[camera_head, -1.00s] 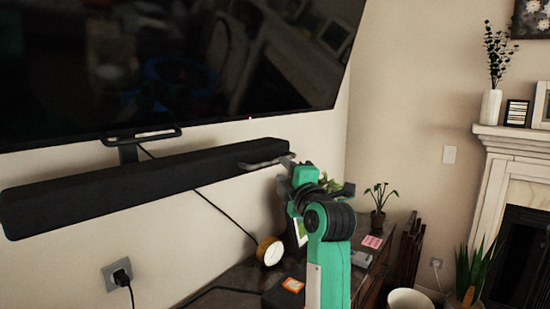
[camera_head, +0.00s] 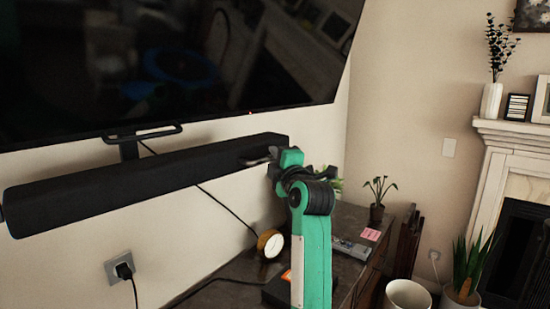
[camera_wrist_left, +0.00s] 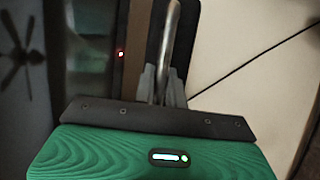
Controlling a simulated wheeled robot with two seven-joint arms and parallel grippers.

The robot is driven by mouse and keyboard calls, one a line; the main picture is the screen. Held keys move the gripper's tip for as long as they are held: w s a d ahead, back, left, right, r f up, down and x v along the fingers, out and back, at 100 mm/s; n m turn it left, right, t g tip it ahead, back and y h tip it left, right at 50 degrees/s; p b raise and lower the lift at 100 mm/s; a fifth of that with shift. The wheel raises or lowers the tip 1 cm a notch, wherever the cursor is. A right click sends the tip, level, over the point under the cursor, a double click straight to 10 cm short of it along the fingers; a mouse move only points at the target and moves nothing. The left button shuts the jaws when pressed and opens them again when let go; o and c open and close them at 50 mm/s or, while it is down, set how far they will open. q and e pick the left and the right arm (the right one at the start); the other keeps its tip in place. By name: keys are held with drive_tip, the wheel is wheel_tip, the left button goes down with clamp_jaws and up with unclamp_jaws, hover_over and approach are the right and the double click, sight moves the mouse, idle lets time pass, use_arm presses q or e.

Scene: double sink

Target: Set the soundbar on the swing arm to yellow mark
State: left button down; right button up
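The soundbar (camera_head: 110,190) is a long black bar below the television, slanting across the left half of the head view. A grey metal handle (camera_head: 257,157) sticks out near its right end; it also shows as a rod (camera_wrist_left: 172,45) in the wrist view. My left gripper (camera_head: 272,158) is at this handle. In the wrist view its grey fingers (camera_wrist_left: 163,86) stand on both sides of the rod and look closed on it. The swing arm is mostly hidden behind the bar. I cannot make out a yellow mark. My right gripper is not in view.
The television (camera_head: 170,60) hangs just above, with a metal loop (camera_head: 150,132) below its edge. A dark cabinet (camera_head: 345,225) below holds a round gold-rimmed object (camera_head: 270,243) and a small plant (camera_head: 378,195). A wall socket (camera_head: 120,268) is lower left.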

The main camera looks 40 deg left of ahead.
sight(267, 153)
use_arm(q)
drive_tip(key=a+g, duration=0.1)
drive_tip(key=w+a+n+g, duration=0.1)
drive_tip(key=a, duration=0.1)
drive_tip(key=shift+y, duration=0.4)
drive_tip(key=shift+w+a+f, duration=0.15)
drive_tip(key=shift+a, duration=0.15)
drive_tip(key=c, duration=1.5)
unclamp_jaws()
drive_tip(key=shift+d, duration=0.3)
drive_tip(key=shift+o, duration=0.2)
drive_tip(key=shift+s+d+r, duration=0.15)
drive_tip(key=shift+s+r, duration=0.05)
drive_tip(key=shift+f, duration=0.1)
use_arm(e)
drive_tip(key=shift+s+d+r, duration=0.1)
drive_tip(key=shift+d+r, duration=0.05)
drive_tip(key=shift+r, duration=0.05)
